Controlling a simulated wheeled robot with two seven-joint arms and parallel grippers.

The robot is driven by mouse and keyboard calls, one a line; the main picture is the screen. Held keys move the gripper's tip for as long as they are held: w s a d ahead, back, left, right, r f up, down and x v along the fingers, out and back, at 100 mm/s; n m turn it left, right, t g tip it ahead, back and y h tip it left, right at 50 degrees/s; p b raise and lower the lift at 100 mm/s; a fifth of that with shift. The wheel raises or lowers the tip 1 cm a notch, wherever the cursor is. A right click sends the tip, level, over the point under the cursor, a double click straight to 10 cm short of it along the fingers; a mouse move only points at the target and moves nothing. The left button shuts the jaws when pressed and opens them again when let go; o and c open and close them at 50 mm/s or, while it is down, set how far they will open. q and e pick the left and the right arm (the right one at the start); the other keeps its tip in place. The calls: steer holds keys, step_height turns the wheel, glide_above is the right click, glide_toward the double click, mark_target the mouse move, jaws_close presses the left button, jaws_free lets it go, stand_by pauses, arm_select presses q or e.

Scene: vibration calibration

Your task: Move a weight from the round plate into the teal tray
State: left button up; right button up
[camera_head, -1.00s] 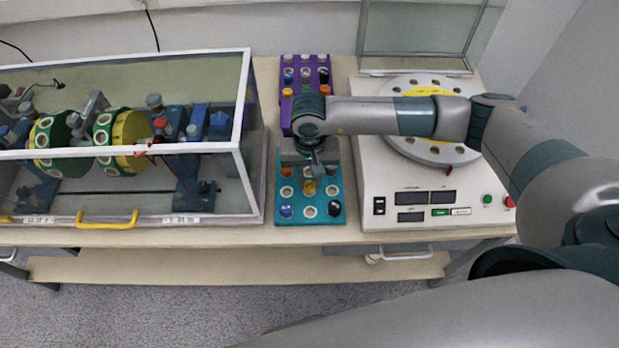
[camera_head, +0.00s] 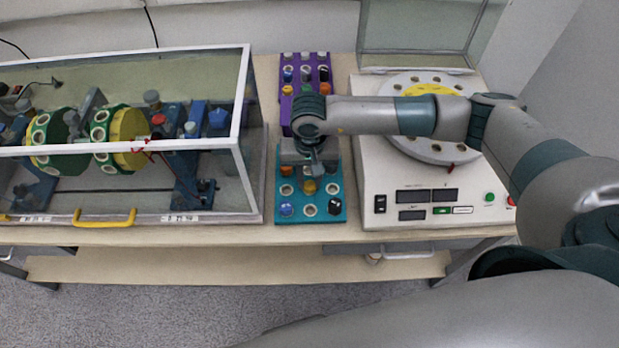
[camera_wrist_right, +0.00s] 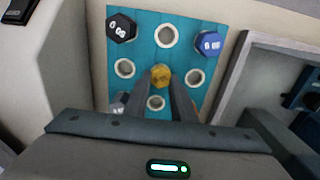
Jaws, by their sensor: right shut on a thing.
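The teal tray (camera_head: 323,214) lies on the table in front of the purple tray, with round holes in rows. My right gripper (camera_head: 311,181) is over the middle of the teal tray, shut on a yellow weight (camera_head: 309,188). The right wrist view shows the yellow weight (camera_wrist_right: 160,76) between the two fingertips, over the tray's middle; I cannot tell if it is seated. A blue weight (camera_wrist_right: 211,44), a black weight (camera_wrist_right: 121,29) and a grey weight (camera_wrist_right: 119,104) stand in the tray. The round plate (camera_head: 452,152) is right of the tray, partly behind my arm. My left gripper is out of view.
A purple tray (camera_head: 320,60) with several weights stands behind the teal tray. A glass-walled case (camera_head: 120,215) with green and yellow drums is close on the left. The white machine (camera_head: 380,170) bearing the round plate is close on the right.

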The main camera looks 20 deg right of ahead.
steer(key=shift+f, duration=0.25)
steer(key=o, duration=1.1)
steer(key=shift+r, duration=0.15)
steer(key=shift+r+b, duration=0.45)
steer(key=shift+b, duration=0.05)
steer(key=shift+r+b, duration=2.55)
steer(key=shift+r, duration=5.6)
steer(key=shift+s, duration=0.1)
